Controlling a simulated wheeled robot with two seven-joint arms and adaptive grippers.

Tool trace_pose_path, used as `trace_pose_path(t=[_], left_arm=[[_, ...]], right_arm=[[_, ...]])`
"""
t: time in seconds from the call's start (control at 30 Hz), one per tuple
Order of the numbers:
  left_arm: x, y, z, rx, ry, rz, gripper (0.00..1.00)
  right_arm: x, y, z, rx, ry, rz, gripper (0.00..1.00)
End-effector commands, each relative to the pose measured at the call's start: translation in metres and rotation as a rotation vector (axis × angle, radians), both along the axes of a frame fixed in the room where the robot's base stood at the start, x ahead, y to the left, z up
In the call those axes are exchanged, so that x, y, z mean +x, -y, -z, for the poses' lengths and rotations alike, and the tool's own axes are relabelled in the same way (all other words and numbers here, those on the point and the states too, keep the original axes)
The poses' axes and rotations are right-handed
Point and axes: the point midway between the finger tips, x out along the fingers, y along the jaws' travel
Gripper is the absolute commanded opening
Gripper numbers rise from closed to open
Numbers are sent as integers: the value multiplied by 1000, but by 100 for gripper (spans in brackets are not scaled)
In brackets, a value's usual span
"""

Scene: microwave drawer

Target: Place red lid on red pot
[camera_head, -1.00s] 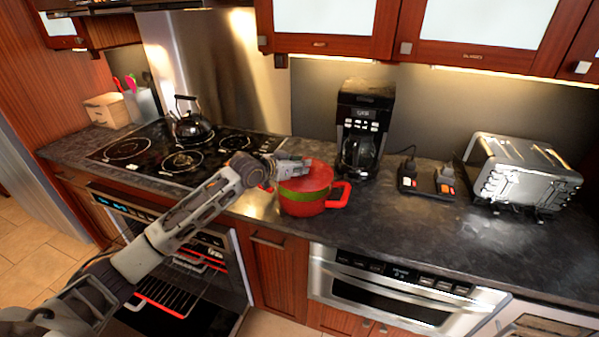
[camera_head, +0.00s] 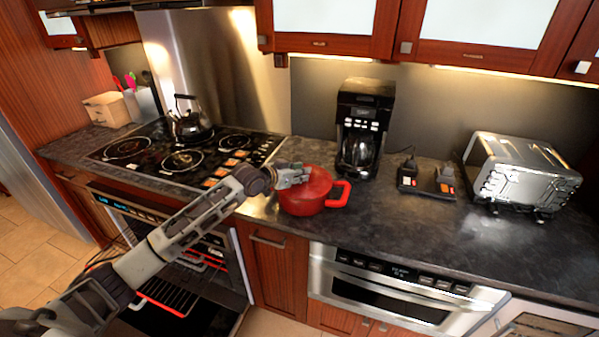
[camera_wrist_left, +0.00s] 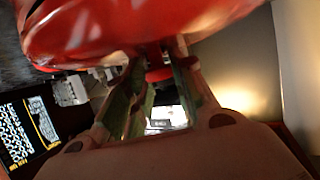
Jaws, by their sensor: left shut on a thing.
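The red pot (camera_head: 303,207) stands on the dark counter, right of the stove, with a red handle showing on its right side. The red lid (camera_head: 319,180) sits at the pot's rim, with no gap visible in the head view. My left gripper (camera_head: 306,174) is over the lid's left part. In the left wrist view the fingers (camera_wrist_left: 158,75) are shut on the lid's knob, and the lid's red surface (camera_wrist_left: 110,28) fills the top. The fingers partly hide the knob. My right gripper is not in view.
A coffee maker (camera_head: 363,125) stands behind the pot to the right. The stove (camera_head: 165,158) with a kettle (camera_head: 190,122) is to the left. A toaster (camera_head: 522,172) is far right. An open oven (camera_head: 190,275) is below.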

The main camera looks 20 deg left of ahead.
Motion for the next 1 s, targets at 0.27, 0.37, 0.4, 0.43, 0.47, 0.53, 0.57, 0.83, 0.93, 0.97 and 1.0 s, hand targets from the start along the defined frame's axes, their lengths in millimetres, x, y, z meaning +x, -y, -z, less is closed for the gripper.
trace_pose_path(t=[0.27,0.37,0.4,0.43,0.47,0.53,0.57,0.83,0.93,0.97,1.0], left_arm=[[0,0,3,-1,5,0,0],[0,0,3,-1,5,0,0],[0,0,3,-1,5,0,0],[0,0,3,-1,5,0,0],[0,0,6,0,0,0,29],[0,0,6,0,0,0,38],[0,0,6,0,0,0,42],[0,0,6,0,0,0,47],[0,0,5,0,0,0,47],[0,0,5,0,1,0,47],[0,0,4,0,1,0,47]], right_arm=[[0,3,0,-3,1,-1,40],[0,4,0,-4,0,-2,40],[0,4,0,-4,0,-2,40],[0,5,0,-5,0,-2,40],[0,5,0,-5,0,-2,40],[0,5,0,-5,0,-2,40],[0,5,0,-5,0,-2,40],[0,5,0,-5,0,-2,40],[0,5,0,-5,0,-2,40],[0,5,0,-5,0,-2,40],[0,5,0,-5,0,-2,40]])
